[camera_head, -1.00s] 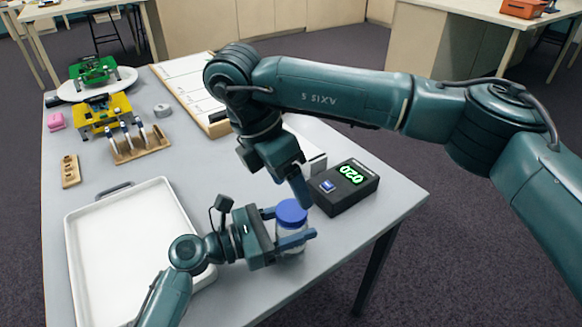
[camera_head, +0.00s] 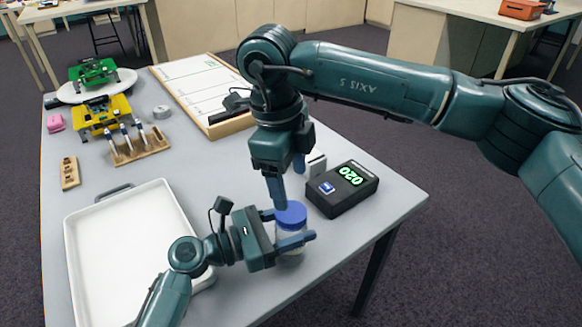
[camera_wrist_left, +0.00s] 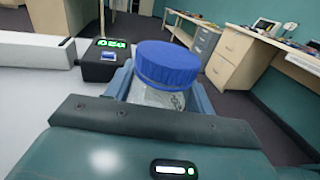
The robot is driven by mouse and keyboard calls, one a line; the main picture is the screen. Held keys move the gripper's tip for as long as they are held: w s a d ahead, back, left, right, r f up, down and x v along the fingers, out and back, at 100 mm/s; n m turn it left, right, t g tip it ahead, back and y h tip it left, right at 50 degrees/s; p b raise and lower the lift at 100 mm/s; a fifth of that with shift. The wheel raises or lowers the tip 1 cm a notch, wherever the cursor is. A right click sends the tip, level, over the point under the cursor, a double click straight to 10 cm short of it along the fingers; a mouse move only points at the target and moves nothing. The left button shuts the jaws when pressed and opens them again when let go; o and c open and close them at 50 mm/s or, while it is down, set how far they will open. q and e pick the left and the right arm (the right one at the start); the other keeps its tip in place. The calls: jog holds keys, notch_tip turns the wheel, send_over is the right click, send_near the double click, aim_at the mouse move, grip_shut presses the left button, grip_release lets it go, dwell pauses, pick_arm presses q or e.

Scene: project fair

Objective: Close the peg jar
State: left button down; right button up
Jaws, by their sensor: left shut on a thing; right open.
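The peg jar (camera_head: 289,231) is a clear jar with a blue lid (camera_head: 291,214) sitting on its top. It stands upright near the table's front right edge. My left gripper (camera_head: 293,229) is shut around the jar's body, below the lid. In the left wrist view the blue lid (camera_wrist_left: 167,64) shows above the clear jar (camera_wrist_left: 155,95), between the fingers; I cannot tell how tight it sits. My right gripper (camera_head: 289,184) is open and empty, pointing down just above and behind the lid, its fingertips close to it.
A black timer box (camera_head: 342,190) reading 020 stands right behind the jar. A white tray (camera_head: 75,250) lies to the left. A rack of tools (camera_head: 140,148), a whiteboard (camera_head: 203,93) and yellow and green models (camera_head: 103,112) are farther back. The grey table (camera_head: 225,165) is clear in the middle.

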aim_at(291, 211)
jog(key=n, duration=0.4)
jog(key=shift+r+n, duration=0.2)
jog(key=shift+n, duration=0.1)
jog(key=n, duration=0.4)
jog(key=shift+d+r+y, duration=0.1)
jog(key=shift+r+y, duration=0.05)
jog(key=shift+y, duration=0.25)
jog(key=n, duration=0.4)
jog(key=shift+r, duration=0.2)
jog(key=n, duration=0.3)
jog(key=shift+r+y, duration=0.15)
jog(key=shift+y, duration=0.15)
jog(key=shift+f, duration=4.05)
jog(key=shift+c, duration=0.6)
